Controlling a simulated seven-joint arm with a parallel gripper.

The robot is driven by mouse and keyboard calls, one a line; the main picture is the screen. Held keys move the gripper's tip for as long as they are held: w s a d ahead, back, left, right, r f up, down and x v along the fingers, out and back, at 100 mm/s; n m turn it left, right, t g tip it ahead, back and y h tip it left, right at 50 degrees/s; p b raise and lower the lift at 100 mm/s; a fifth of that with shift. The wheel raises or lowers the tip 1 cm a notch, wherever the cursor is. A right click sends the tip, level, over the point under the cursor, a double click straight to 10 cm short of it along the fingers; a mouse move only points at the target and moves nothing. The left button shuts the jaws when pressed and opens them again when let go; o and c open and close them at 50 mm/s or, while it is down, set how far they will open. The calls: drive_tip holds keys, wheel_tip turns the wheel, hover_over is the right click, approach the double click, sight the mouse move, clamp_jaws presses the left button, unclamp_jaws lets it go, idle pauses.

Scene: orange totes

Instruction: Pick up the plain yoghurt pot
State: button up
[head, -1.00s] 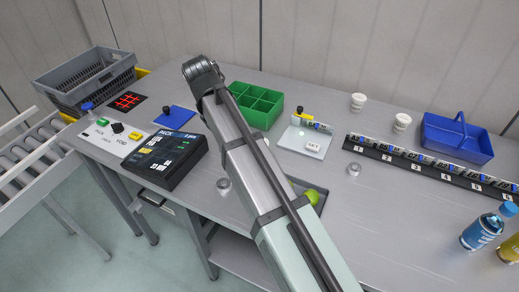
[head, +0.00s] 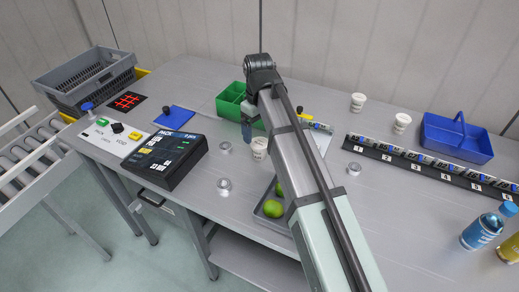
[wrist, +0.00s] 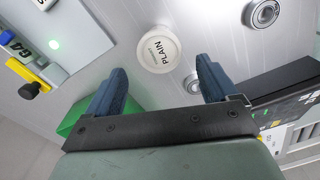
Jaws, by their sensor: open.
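The plain yoghurt pot (head: 259,148) is a white tub standing upright on the grey bench, just right of my gripper's visible finger in the head view. In the wrist view its round lid, the plain yoghurt pot (wrist: 158,48), faces the camera and reads "PLAIN". My gripper (wrist: 162,74) is open, with its blue fingers spread wide. The pot's lid shows between and beyond the fingertips, and nothing is held. In the head view only one blue finger of my gripper (head: 247,130) shows clearly; the arm hides the rest.
Two other white pots (head: 357,102) (head: 401,122) stand at the back right. Round metal pieces (head: 224,184) (head: 227,147) lie near the pot. A green bin (head: 231,101) is behind, a black console (head: 166,157) left, and a tray (head: 270,221) with green fruit in front.

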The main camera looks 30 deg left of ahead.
sight(260, 142)
drive_tip(key=shift+f, duration=1.25)
drive_tip(key=shift+s+d+f, duration=0.1)
drive_tip(key=shift+d+f, duration=0.05)
drive_tip(key=shift+f, duration=1.2)
drive_tip(key=shift+d+f, duration=0.15)
drive_tip(key=shift+f, duration=1.15)
drive_tip(key=c, duration=1.1)
drive_tip(key=shift+o, duration=0.2)
drive_tip(key=shift+r, duration=0.15)
